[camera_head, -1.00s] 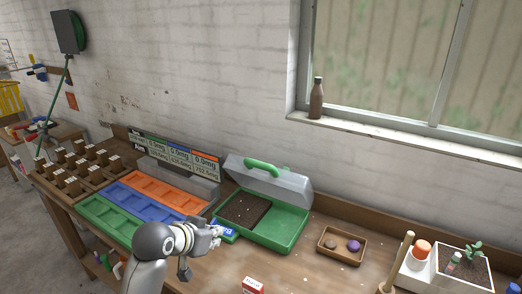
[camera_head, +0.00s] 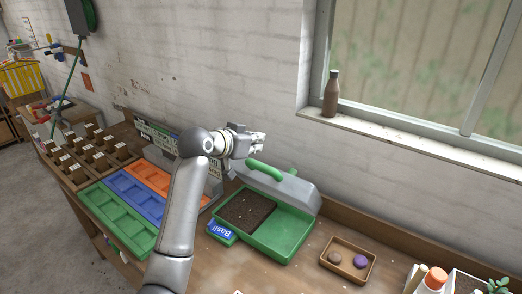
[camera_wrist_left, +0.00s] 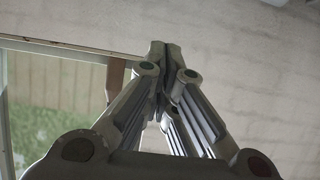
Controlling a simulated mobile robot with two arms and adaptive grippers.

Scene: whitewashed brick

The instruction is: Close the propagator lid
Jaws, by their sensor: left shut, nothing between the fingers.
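The propagator is a green tray (camera_head: 283,236) on the bench, with dark soil (camera_head: 246,209) in its left part. Its clear grey lid (camera_head: 298,192) stands open, tilted up at the back, with a green handle (camera_head: 265,170) on it. My left gripper (camera_head: 262,143) is raised above and behind the lid, near the wall, just above the handle and apart from it as far as I can tell. In the left wrist view its fingers (camera_wrist_left: 158,48) are closed together with nothing between them. My right gripper is not in view.
A blue Basil packet (camera_head: 221,231) lies at the tray's left front. Green, blue and orange trays (camera_head: 136,199) stand left. A wooden tray (camera_head: 347,259) with two round things is at right. A bottle (camera_head: 331,94) stands on the sill.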

